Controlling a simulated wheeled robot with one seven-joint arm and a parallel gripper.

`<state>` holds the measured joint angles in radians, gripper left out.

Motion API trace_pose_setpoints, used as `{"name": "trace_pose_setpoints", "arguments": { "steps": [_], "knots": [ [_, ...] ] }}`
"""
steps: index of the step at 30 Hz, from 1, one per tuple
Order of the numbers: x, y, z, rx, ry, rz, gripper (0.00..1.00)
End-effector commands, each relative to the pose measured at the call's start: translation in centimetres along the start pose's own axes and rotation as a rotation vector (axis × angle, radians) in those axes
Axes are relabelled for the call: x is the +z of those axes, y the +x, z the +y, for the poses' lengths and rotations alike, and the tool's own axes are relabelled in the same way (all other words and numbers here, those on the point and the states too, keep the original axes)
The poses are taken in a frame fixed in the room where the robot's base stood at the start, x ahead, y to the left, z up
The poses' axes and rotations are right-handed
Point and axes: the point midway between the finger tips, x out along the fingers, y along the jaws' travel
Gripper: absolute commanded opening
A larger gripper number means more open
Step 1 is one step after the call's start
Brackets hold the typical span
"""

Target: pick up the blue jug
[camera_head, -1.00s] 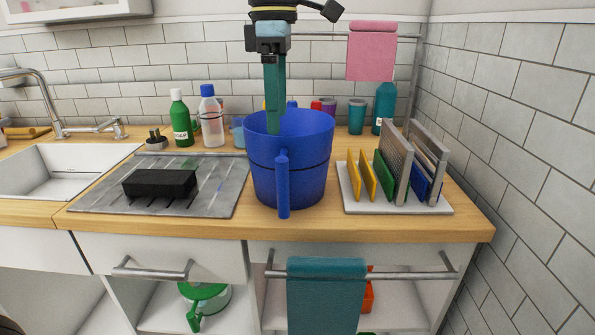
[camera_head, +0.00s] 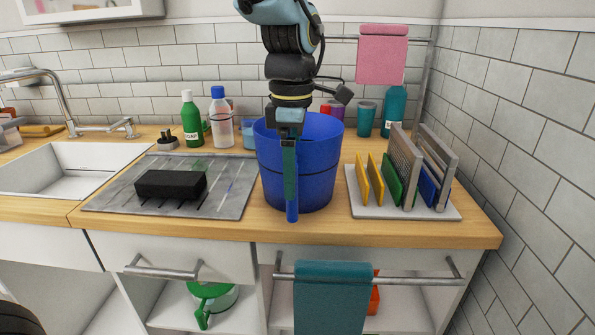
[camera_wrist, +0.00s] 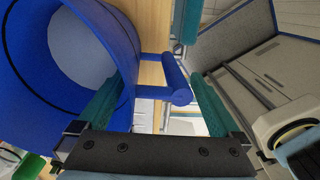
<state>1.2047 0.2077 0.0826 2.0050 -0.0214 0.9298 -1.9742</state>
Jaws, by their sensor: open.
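The blue jug (camera_head: 325,165) stands upright on the wooden counter, its handle (camera_head: 292,208) facing the front edge. In the wrist view the jug (camera_wrist: 90,40) fills the upper left, and its handle (camera_wrist: 176,80) stands out to the right. My gripper (camera_head: 290,190) points down at the front of the jug, over the handle, and hides part of it. In the wrist view my gripper (camera_wrist: 155,105) is open, one teal finger by the jug wall and the other beyond the handle. The handle shows between the fingers; I cannot tell whether either finger touches the jug.
A rack (camera_head: 365,208) with boards stands close to the right. A grey drainboard (camera_head: 235,190) with a black block (camera_head: 170,185) lies to the left, beside the sink (camera_head: 60,165). Bottles stand behind. A teal towel (camera_head: 330,295) hangs from the rail below the counter edge.

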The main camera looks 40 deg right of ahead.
Motion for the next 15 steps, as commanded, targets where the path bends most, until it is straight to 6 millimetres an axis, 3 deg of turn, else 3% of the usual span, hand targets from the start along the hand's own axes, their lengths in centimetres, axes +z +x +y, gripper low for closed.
{"name": "trace_pose_setpoints", "arguments": {
  "steps": [4, 15],
  "knots": [
    [0.00, -0.01, 0.01, 0.000, 0.000, 0.000, 1.00],
    [0.01, -0.02, -0.03, -0.001, 0.000, 0.000, 0.58]
  ]
}}
